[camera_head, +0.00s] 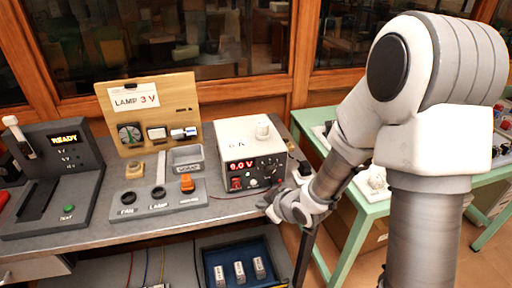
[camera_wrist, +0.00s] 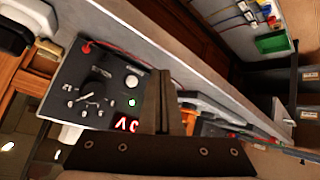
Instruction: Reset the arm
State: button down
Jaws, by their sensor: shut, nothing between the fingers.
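My gripper (camera_head: 270,205) is at the front right edge of the grey workbench in the head view, low and close to the front of the power supply (camera_head: 232,150). In the wrist view the two dark fingers of my gripper (camera_wrist: 161,75) are together with nothing between them. My arm reaches in from the right, bent at a large white elbow. The power supply is a light box with a red display reading about 0.0 V. Its dark front panel (camera_wrist: 85,95) also shows in the wrist view. I cannot tell the gap between gripper and panel.
A blue tray (camera_head: 218,258) lies below. A green-framed table (camera_head: 345,205) stands right, behind my arm.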

jog(key=shift+r, duration=0.1)
jog(key=s+d+r+m+h+p, duration=0.3)
jog(key=d+r, duration=0.3)
jog(key=r, duration=0.4)
jog(key=s+d+r+m+h+p, duration=0.25)
jog(key=d+r, duration=0.35)
jog(key=r, duration=0.4)
jog(key=s+r+m+g+p, duration=0.1)
jog(key=s+r+m, duration=0.1)
jog(key=s+r, duration=0.3)
jog(key=s+d+r+m+g+p, duration=0.1)
jog(key=s+r+m+p, duration=0.1)
jog(key=s+r, duration=0.4)
jog(key=s+m, duration=0.1)
jog(key=s, duration=0.4)
jog(key=shift+s+d+p, duration=0.15)
jog(key=shift+s+p, duration=0.1)
jog(key=shift+p, duration=0.05)
